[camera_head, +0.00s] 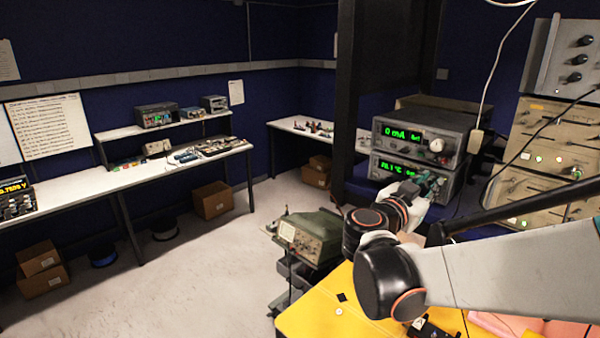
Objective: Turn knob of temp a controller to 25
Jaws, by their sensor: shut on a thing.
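The temperature controller (376,168) is the lower of two stacked grey boxes on a shelf. Its green display (396,168) shows a figure in °C, too small to read surely. My gripper (431,184) is at the right part of its front panel, shut on the controller's knob. The fingers hide the knob, so its angle cannot be told. The upper box (408,125) shows "0 mA" in green and has a pale round knob (436,145) just above my gripper.
A black post (345,110) stands left of the boxes. Panels with switches (550,130) are at the right, and a white cable (487,90) hangs between. A green oscilloscope (305,238) stands below left.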

